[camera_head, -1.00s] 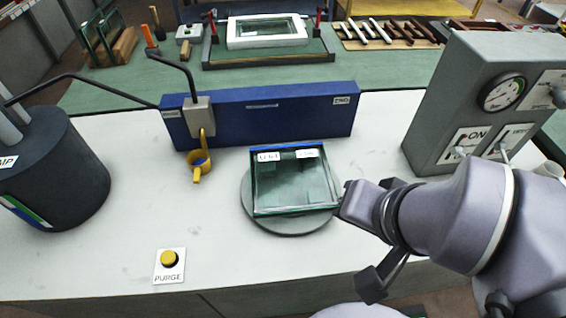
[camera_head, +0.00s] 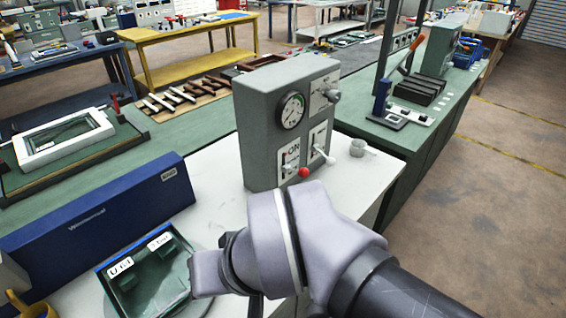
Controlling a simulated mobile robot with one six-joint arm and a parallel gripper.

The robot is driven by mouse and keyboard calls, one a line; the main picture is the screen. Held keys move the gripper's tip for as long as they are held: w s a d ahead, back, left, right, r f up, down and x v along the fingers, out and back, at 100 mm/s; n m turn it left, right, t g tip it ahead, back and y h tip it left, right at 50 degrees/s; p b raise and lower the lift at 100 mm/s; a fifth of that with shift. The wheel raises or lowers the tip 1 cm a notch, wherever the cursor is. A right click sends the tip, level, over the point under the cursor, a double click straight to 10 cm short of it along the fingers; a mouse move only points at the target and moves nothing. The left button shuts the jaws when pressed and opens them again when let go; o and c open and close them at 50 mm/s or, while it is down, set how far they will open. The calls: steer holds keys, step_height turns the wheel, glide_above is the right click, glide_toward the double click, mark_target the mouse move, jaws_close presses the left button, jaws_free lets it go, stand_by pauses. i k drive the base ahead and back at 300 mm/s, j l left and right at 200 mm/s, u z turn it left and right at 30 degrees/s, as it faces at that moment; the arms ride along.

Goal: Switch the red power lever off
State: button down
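The grey control box (camera_head: 275,125) stands at the right end of the white bench, with a round gauge and switch plates on its front. The red-knobbed power lever (camera_head: 304,172) sticks out low on the front, at the plate marked ON. A second lever with a pale knob (camera_head: 325,155) is on the plate to its right. My arm crosses the lower middle, and its end with my gripper (camera_head: 205,272) points left, below and left of the box and apart from the red lever. The fingers are not clear, so I cannot tell whether they are open.
A dark-green glass piece with a blue edge (camera_head: 150,268) lies on the bench by my arm's end. A long blue unit (camera_head: 95,220) is behind it. A small metal cylinder (camera_head: 357,148) stands right of the box. Open floor lies at right.

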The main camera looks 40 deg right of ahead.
mark_target(302, 172)
steer(key=z, duration=1.25)
steer(key=i+l+u, duration=0.3)
steer(key=k+j, duration=0.05)
